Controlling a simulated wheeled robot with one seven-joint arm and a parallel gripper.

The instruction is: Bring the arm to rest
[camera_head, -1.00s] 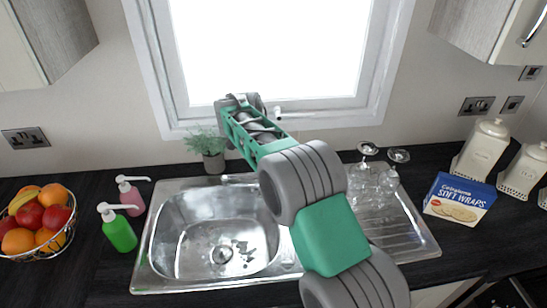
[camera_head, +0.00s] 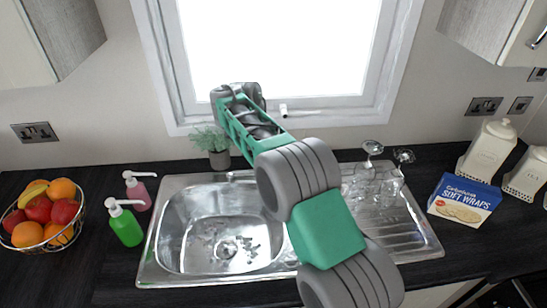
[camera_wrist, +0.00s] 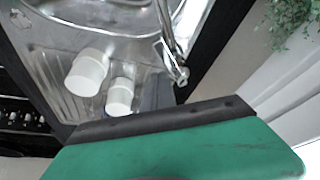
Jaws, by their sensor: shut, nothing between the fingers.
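My arm rises from the bottom right of the head view and reaches up and left over the sink towards the window. Its grey wrist end is in front of the window's lower left part. My gripper (camera_wrist: 156,95) shows in the wrist view as a small grey part beyond the black edge of a big green housing. It is shut and empty, and its tips are hard to make out. In the head view its fingers cannot be made out.
Below the arm is the steel sink (camera_head: 190,268), with upturned glasses (camera_head: 375,185) on its drainer. A potted plant (camera_head: 218,155) stands behind it. Left are a green soap bottle (camera_head: 125,228), a pink one (camera_head: 138,192) and a fruit bowl (camera_head: 70,236). Right is a wraps box (camera_head: 463,200).

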